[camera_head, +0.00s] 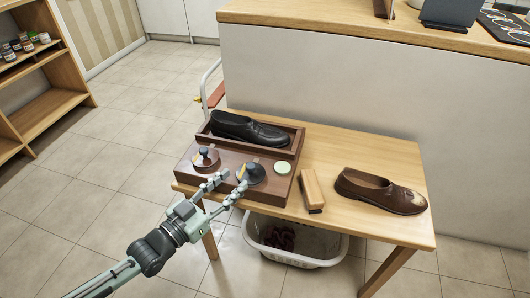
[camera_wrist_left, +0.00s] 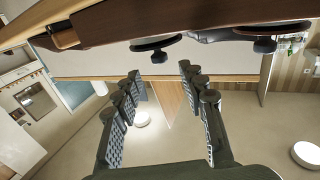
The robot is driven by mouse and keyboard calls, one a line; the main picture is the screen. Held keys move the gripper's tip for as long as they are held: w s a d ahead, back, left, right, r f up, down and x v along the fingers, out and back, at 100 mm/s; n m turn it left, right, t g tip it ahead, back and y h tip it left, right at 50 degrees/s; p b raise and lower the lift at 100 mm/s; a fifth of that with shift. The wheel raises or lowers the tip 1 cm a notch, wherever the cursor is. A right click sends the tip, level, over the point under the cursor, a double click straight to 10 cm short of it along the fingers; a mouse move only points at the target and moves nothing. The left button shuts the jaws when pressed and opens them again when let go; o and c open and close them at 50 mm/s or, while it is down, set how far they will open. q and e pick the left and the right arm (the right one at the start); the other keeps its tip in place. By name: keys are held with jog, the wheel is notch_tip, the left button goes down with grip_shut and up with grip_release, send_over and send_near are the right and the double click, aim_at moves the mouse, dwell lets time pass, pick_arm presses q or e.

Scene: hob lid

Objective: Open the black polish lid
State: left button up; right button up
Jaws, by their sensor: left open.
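The black polish lid (camera_head: 251,174) is a dark round lid with a knob, on the right part of a brown wooden box (camera_head: 228,189). A brown lid (camera_head: 206,159) with a dark knob sits to its left on the box. My left gripper (camera_head: 231,182) is open and empty at the box's front, close to the black lid; its fingertips partly overlap the lid in the head view. In the left wrist view, turned upside down, the open fingers (camera_wrist_left: 160,76) show below two knobbed lids, apart from both. My right gripper is not in view.
A green-white tin (camera_head: 282,168) sits on the box; a black shoe (camera_head: 248,130) lies in the tray behind. A brush (camera_head: 312,190) and brown shoe (camera_head: 381,190) are on the table (camera_head: 330,150) to the right. A white basket (camera_head: 326,262) stands below.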

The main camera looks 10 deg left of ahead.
aim_at(247, 168)
pick_arm(q)
jog(key=shift+w+d+r, duration=0.1)
jog(key=shift+w+d, duration=0.15)
jog(key=shift+w, duration=0.3)
jog(key=x, duration=0.5)
jog(key=shift+w+d, duration=0.1)
jog(key=shift+w, duration=0.2)
jog(key=shift+w+d, duration=0.2)
jog(key=shift+w, duration=0.15)
jog(key=shift+c, duration=0.6)
jog(key=c, duration=0.7)
grip_shut()
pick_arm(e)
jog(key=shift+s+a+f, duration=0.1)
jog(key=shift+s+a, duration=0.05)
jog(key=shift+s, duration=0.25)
